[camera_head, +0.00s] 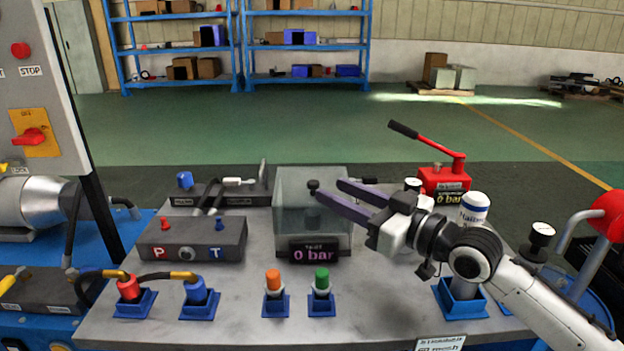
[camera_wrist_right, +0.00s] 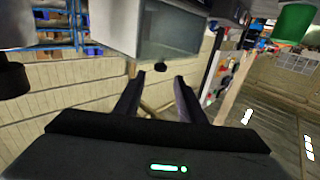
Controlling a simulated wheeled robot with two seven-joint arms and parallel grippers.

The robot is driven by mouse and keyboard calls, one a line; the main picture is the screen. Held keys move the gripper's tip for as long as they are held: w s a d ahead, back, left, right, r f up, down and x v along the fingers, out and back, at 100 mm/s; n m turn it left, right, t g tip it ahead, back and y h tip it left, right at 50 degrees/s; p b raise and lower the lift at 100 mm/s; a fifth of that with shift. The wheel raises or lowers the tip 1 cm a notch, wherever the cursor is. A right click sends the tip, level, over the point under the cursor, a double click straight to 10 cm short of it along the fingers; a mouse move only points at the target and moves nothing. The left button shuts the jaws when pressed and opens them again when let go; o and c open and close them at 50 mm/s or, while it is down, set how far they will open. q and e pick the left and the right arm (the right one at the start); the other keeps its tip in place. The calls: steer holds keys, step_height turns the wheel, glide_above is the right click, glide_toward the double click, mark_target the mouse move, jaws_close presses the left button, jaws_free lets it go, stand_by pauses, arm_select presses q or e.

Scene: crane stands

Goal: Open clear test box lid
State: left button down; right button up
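The clear test box (camera_head: 288,218) stands mid-table, with a "0 bar" display (camera_head: 313,254) at its front. Its lid looks shut, and a small black knob (camera_head: 313,186) shows at its top. My right gripper (camera_head: 329,188) reaches in from the right with its two purple-grey fingers apart, tips close to the knob. In the right wrist view the box (camera_wrist_right: 180,35) is beyond the open fingers (camera_wrist_right: 157,84), and the knob (camera_wrist_right: 160,67) lies just past the tips, roughly between them. Nothing is held. Whether a finger touches the knob I cannot tell. My left gripper is not in view.
A P/T block (camera_head: 193,240) stands left of the box. Orange (camera_head: 273,282) and green (camera_head: 321,281) capped connectors stand in front. A red hand pump (camera_head: 444,180) is behind on the right, and a white bottle (camera_head: 474,209) is near my right arm.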

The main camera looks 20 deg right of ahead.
mark_target(318, 184)
steer(key=x, duration=0.7)
steer(key=shift+w+f, duration=0.1)
jaws_close()
